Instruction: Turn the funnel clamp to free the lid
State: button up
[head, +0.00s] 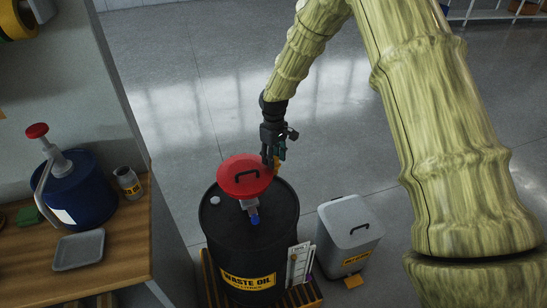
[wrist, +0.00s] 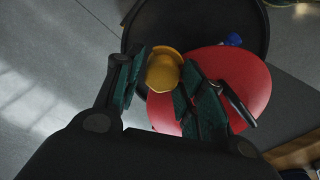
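The red round lid (head: 238,171) with a black handle sits on the funnel at the top of the black waste oil drum (head: 225,240). The yellow-orange clamp (head: 277,163) is at the lid's far right edge, partly hidden by my gripper (head: 272,155) in the head view. In the wrist view, the clamp's rounded knob (wrist: 163,72) lies between the two fingers of my gripper (wrist: 164,75), beside the red lid (wrist: 235,75). The fingers are apart. The right finger overlaps the knob's edge; a narrow gap shows at the left. Contact is not clear.
A grey lidded bin (head: 348,240) stands right of the drum. A clipboard-like holder (head: 299,262) is at the drum's front right. The wooden bench (head: 125,240) on the left carries a blue pump container (head: 80,195) and a grey tray (head: 78,250). Open floor lies behind.

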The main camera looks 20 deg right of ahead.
jog(key=shift+o, duration=0.7)
jog(key=shift+s, duration=0.1)
notch_tip(320, 180, up, 12)
dwell(0.3)
